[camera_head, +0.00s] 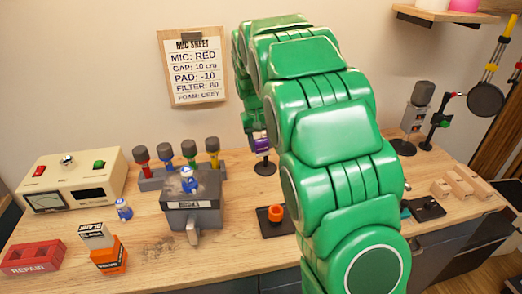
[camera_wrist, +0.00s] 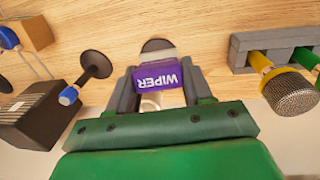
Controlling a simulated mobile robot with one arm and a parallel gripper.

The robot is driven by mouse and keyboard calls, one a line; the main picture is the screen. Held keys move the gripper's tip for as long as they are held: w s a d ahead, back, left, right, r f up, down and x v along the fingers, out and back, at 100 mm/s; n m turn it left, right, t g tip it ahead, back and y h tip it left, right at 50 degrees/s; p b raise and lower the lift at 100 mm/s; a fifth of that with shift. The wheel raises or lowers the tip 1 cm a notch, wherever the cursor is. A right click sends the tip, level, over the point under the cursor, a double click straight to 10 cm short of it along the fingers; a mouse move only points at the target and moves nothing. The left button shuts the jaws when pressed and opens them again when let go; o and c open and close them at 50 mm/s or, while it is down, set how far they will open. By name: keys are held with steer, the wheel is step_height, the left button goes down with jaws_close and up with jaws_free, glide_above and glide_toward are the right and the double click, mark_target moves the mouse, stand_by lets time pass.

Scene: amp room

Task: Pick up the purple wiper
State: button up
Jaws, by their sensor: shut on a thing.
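The purple wiper (camera_wrist: 170,79) is a small block with "WIPER" in white letters, upside down in the wrist view, and a pale strip along its far edge. My gripper (camera_wrist: 160,80) is shut on it, with one grey finger on each side. In the head view the wiper (camera_head: 262,145) shows as a small purple patch left of my green arm. The gripper is mostly hidden there by the arm. I cannot tell whether the wiper touches anything below.
A dark round base (camera_head: 265,168) shows just below the wiper. A rack of colored microphones (camera_head: 180,174) stands left of it. A grey box (camera_head: 196,215) and an orange ring on a black pad (camera_head: 276,213) are nearer. A microphone on a stand (camera_head: 422,95) is at right.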

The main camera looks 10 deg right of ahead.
steer(key=shift+s+r, duration=0.15)
steer(key=shift+r, duration=0.45)
steer(key=shift+s+f, duration=0.1)
steer(key=shift+s, duration=0.55)
steer(key=s, duration=1.8)
step_height(320, 180, up, 5)
steer(key=w+a+r+n, duration=0.2)
steer(key=w+a+n, duration=0.75)
steer(key=a, duration=0.45)
steer(key=w+a+r+n, duration=0.3)
steer(key=w+a+n, duration=0.6)
steer(key=a, duration=0.5)
steer(key=a+f+n+t, duration=0.2)
steer(key=a+n, duration=0.6)
steer(key=a, duration=1.2)
steer(key=s+a+f+n+t+y, duration=0.1)
steer(key=s+a+f+n, duration=0.1)
steer(key=s+a+n, duration=0.55)
steer(key=s+a+f+n+t, duration=0.15)
steer(key=s+a, duration=0.25)
steer(key=a, duration=0.7)
steer(key=shift+n+g, duration=0.25)
steer(key=shift+g, duration=0.2)
steer(key=shift+w+d+f, duration=0.1)
steer(key=shift+d+f, duration=0.05)
steer(key=shift+f, duration=3.8)
steer(key=shift+d+f, duration=0.1)
steer(key=shift+f, duration=3.8)
